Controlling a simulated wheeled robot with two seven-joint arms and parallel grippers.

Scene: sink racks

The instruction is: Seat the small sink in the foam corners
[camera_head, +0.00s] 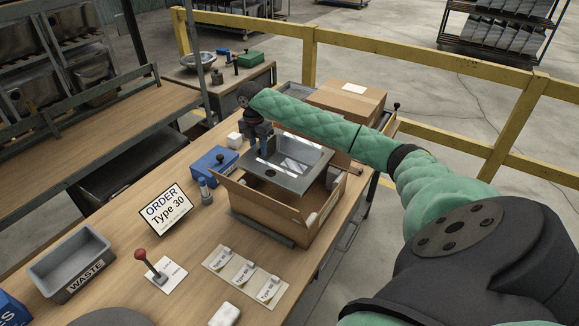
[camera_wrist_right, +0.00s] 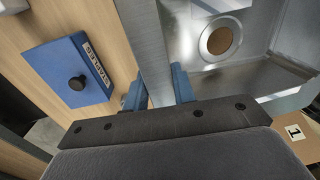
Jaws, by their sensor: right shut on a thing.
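The small grey metal sink (camera_head: 288,183) is over the open cardboard box (camera_head: 262,205), its rim around the height of the box top. My right gripper (camera_head: 262,146) is shut on the sink's rim at its back left. In the right wrist view the rim (camera_wrist_right: 152,50) passes between the two blue fingers (camera_wrist_right: 158,92), and the basin with its round drain (camera_wrist_right: 219,40) shows to the right. My left gripper is out of view.
A blue staples box (camera_head: 213,162) stands left of the carton and also shows in the right wrist view (camera_wrist_right: 68,70). The order sign (camera_head: 166,208), grey waste bin (camera_head: 72,262), red-knobbed lever (camera_head: 142,256) and Type cards (camera_head: 245,275) are on the table. Another closed carton (camera_head: 348,98) stands behind.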

